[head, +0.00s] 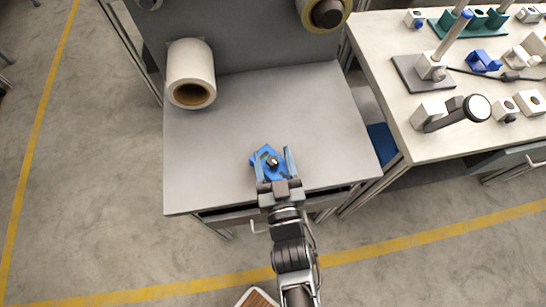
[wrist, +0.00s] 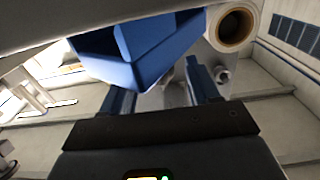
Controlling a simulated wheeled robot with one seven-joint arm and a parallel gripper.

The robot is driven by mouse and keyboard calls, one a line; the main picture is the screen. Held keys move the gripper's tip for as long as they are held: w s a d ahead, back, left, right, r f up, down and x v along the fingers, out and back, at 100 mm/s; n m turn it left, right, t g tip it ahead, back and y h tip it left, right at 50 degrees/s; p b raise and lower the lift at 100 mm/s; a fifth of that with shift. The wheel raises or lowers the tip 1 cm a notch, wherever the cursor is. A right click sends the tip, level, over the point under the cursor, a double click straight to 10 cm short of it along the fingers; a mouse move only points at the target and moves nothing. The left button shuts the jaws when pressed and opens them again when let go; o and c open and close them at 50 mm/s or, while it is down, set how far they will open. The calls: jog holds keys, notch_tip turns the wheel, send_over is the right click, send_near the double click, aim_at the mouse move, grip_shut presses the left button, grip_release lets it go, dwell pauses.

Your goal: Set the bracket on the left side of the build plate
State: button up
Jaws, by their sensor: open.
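A blue part that looks like the bracket (head: 264,152) is at the front middle of the grey worktop (head: 235,120). A small dark round feature shows at its middle. My gripper (head: 273,155) is open, with a finger on either side of the blue part. In the wrist view the bracket (wrist: 135,48) looms large just beyond and between the open fingers (wrist: 160,84); I cannot tell whether they touch it. No plate is clearly marked as the build plate; a flat dark grey plate (head: 408,75) with a post lies on the right-hand table.
Another roll (head: 325,12) hangs at the back right. The right table (head: 400,125) holds white blocks, a blue part (head: 482,61) and a dial gauge (head: 477,108). The worktop's middle is clear.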

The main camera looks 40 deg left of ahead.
jog(key=b+v, duration=0.1)
jog(key=v, duration=1)
jog(key=shift+s+d, duration=0.3)
jog(key=s+d+r+m+t+h, duration=0.2)
jog(key=d+h, duration=0.1)
jog(key=d, duration=0.6)
jog(key=s+d+r+m+t+h, duration=0.1)
jog(key=s+d+r+m+h, duration=0.15)
jog(key=d, duration=0.65)
jog(key=s+d+r+m+h, duration=0.5)
jog(key=s+d+r+h, duration=0.3)
jog(key=s+d+r, duration=0.2)
notch_tip(320, 180, up, 3)
jog(key=shift+d+r, duration=0.1)
jog(key=shift+d, duration=1.1)
